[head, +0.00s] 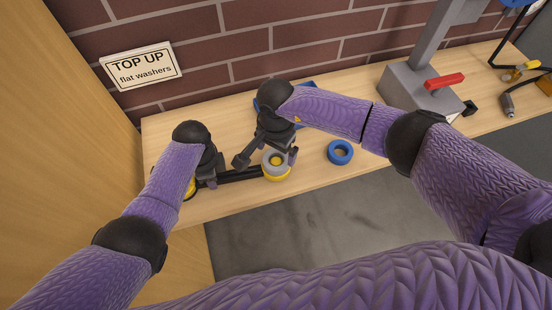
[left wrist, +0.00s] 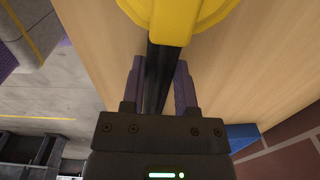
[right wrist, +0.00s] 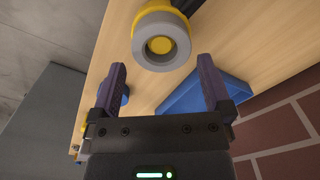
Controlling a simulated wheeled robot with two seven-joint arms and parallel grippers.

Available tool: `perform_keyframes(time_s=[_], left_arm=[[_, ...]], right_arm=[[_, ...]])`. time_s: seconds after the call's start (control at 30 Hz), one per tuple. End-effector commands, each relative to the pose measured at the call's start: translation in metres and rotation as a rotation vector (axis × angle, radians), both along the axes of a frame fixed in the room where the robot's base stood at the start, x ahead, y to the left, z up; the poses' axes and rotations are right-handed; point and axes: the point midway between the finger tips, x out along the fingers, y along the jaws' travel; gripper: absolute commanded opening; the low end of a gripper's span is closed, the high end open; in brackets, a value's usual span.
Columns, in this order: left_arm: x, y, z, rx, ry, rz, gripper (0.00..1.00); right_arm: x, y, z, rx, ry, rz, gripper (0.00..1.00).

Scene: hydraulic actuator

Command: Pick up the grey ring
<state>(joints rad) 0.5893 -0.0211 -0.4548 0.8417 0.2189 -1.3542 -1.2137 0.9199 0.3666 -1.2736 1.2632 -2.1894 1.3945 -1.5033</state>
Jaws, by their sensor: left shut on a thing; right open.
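The grey ring (head: 275,170) sits on the yellow end (head: 281,179) of a black rod (head: 240,175) on the bench. In the right wrist view the grey ring (right wrist: 161,65) surrounds a yellow centre, just beyond the fingertips. My right gripper (head: 267,157) is open, its fingers spread to either side of the ring in that view; nothing is between them. My left gripper (head: 211,178) is shut on the black rod, which runs between its fingers in the left wrist view (left wrist: 158,70). A yellow part (left wrist: 175,15) shows at the rod's other end.
A blue ring (head: 331,153) lies on the bench to the right. A blue tray (right wrist: 190,98) stands near the wall, partly hidden by my right arm in the head view. A grey press with a red handle (head: 444,81) stands further right. The bench front edge is close.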

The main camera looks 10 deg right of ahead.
Motion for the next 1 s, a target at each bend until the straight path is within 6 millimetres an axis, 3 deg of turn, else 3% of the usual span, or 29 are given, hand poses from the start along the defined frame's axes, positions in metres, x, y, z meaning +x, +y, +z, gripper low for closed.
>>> perform_keyframes(time_s=[0.2,0.43,0.77,1.0], left_arm=[[0.000,0.000,0.000,0.000,0.000,0.000,0.00],[0.000,0.000,0.000,0.000,0.000,0.000,0.00],[0.000,0.000,0.000,0.000,0.000,0.000,0.00],[0.000,0.000,0.000,0.000,0.000,0.000,0.00]], right_arm=[[-0.002,0.003,-0.038,-0.001,0.002,-0.002,1.00],[-0.001,0.003,-0.042,0.000,0.000,0.000,1.00],[-0.001,0.003,-0.041,0.000,0.000,-0.001,0.32],[0.000,0.003,-0.039,0.001,-0.001,-0.001,0.29]])
